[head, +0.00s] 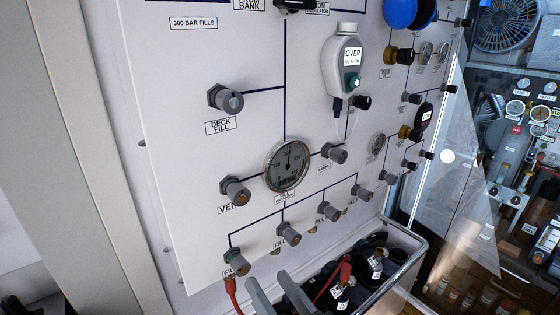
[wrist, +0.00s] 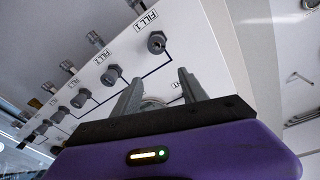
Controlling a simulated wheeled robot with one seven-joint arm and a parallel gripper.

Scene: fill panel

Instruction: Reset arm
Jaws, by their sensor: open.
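My gripper (head: 267,279) shows at the bottom of the head view, its two grey fingers apart with nothing between them. It is in front of the lower part of the white fill panel (head: 190,110). In the wrist view my gripper (wrist: 160,78) is also open and empty, with the panel behind it. The knob labelled FILL 1 (wrist: 157,42) stands just beyond the fingertips, apart from them. The rest of my arm is out of the head view.
A red hose (head: 234,297) hangs below the lower-left knob (head: 237,260). A metal-rimmed bin (head: 402,273) with dark cylinders stands at the panel's foot, right of my gripper. A round gauge (head: 287,165) and several knobs project from the panel.

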